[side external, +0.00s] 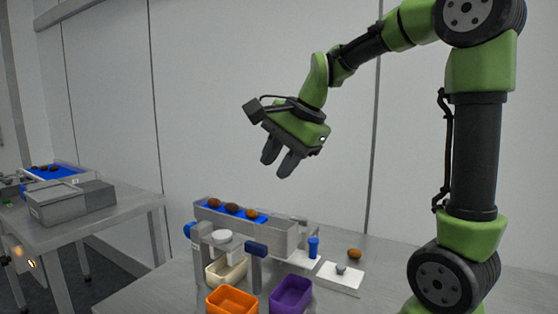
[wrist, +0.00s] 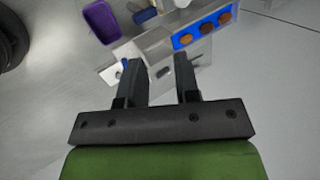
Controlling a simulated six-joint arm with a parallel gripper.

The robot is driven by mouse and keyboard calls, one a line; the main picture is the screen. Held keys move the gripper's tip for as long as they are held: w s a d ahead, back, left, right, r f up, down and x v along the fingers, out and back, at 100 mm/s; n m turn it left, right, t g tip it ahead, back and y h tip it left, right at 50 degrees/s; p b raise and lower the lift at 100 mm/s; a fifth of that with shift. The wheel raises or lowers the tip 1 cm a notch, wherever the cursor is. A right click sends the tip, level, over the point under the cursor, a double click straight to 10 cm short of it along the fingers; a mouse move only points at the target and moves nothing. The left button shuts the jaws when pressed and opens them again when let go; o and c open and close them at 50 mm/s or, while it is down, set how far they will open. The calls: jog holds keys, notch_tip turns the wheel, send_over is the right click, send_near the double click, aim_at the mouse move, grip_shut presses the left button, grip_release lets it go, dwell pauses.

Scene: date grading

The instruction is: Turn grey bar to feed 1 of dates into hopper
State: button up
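Three brown dates (side external: 232,208) lie in a row on a blue strip (side external: 262,217) in a grey channel; they also show in the wrist view (wrist: 205,28). A small grey piece (side external: 341,268) stands on a white plate (side external: 338,281) right of the channel; I cannot tell whether it is the grey bar. A small grey oval (wrist: 163,72) shows between my fingers in the wrist view. My gripper (side external: 277,166) is high above the channel, tilted downward, open and empty, touching nothing. I cannot tell which part is the hopper.
A blue upright peg (side external: 313,248) and a loose date (side external: 354,253) are near the plate. An orange bin (side external: 232,301), a purple bin (side external: 290,295) and a cream bin (side external: 226,272) stand in front. A second table (side external: 110,218) stands at left.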

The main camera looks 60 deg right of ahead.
jog(key=shift+s+a+r+n, duration=0.1)
jog(key=shift+s+a+n, duration=0.2)
jog(key=shift+a, duration=0.1)
jog(key=m+g, duration=0.1)
jog(key=m, duration=1.4)
send_near(303, 218)
jog(key=shift+y, duration=0.3)
jog(key=x, duration=0.9)
jog(key=shift+d, duration=0.1)
grip_shut()
